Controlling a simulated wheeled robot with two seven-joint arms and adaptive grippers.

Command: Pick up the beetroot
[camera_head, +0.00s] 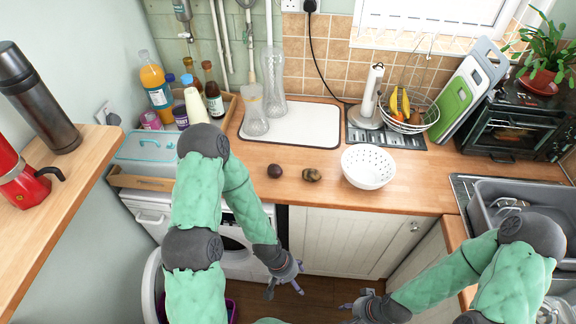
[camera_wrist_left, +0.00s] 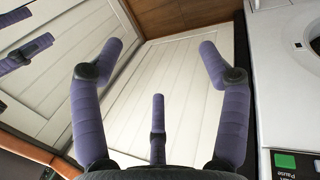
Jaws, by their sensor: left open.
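A small dark, purplish round item that looks like the beetroot (camera_head: 274,171) lies on the wooden worktop near its front edge. A browner, lumpy item (camera_head: 312,175) lies just right of it. My left gripper (camera_head: 285,289) is open and empty, below the worktop edge in front of the white cupboards. In the left wrist view its purple fingers (camera_wrist_left: 160,70) are spread, with nothing between them; the beetroot is not in that view. My right gripper (camera_head: 355,303) is low at the bottom centre, partly hidden by its own hand, away from the beetroot.
A white colander (camera_head: 368,167) stands right of the two items. A white tray (camera_head: 291,125) with glass vases lies behind them. A box of bottles (camera_head: 224,108) is at back left. The worktop's front edge (camera_head: 330,203) lies between my left gripper and the beetroot.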

